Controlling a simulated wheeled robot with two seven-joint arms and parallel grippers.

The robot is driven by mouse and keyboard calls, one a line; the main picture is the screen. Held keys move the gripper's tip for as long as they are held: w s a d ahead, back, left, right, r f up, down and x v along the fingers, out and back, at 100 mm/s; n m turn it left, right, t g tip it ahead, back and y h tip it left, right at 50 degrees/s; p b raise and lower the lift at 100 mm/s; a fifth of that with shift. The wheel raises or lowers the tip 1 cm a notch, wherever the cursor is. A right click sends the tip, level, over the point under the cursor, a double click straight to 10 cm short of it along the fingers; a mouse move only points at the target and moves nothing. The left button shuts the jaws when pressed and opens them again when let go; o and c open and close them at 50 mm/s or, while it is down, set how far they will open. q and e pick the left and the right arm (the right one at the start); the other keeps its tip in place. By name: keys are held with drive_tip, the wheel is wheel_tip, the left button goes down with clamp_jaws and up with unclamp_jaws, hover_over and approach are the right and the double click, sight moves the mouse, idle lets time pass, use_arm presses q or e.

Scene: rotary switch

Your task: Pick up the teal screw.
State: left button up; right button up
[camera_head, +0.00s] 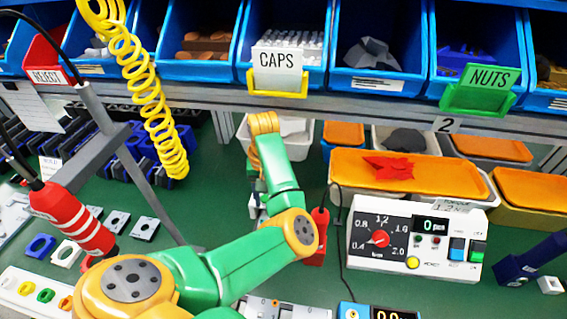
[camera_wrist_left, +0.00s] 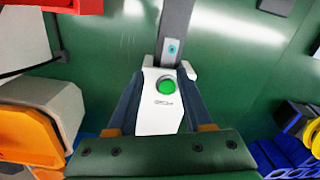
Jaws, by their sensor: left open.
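A small teal spot that looks like the teal screw (camera_wrist_left: 172,49) sits on a grey bar (camera_wrist_left: 176,22) in the left wrist view. The bar ends at a white box with a green button (camera_wrist_left: 158,115). My left gripper (camera_wrist_left: 163,82) is open, its two dark fingers on either side of the white box in that view, with the teal spot ahead of the tips. Nothing is held. Whether the fingers touch the box cannot be told. In the head view my left arm covers this spot, and I cannot make out the screw. My right gripper is not in view.
A control box with a dial (camera_head: 418,237) and a red tool (camera_head: 318,236) stand right of my arm. A red cylinder (camera_head: 72,218) and yellow coiled hose (camera_head: 150,100) are at left. Blue bins (camera_head: 196,70) line the back. Orange-topped trays (camera_head: 455,176) sit at right.

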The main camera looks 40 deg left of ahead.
sight(262, 221)
use_arm(q)
drive_tip(key=s+f, duration=0.1)
drive_tip(key=s, duration=0.1)
drive_tip(key=s+f, duration=0.1)
drive_tip(key=f, duration=0.1)
drive_tip(key=shift+s+a+f+p, duration=0.1)
drive_tip(key=shift+s+a+p, duration=0.05)
drive_tip(key=shift+s+p, duration=0.2)
wheel_tip(262, 221, down, 2)
drive_tip(key=shift+w+f, duration=0.1)
drive_tip(key=shift+f, duration=0.15)
drive_tip(key=shift+w+f, duration=0.25)
drive_tip(key=shift+w, duration=0.2)
drive_tip(key=shift+s+r, duration=0.15)
clamp_jaws()
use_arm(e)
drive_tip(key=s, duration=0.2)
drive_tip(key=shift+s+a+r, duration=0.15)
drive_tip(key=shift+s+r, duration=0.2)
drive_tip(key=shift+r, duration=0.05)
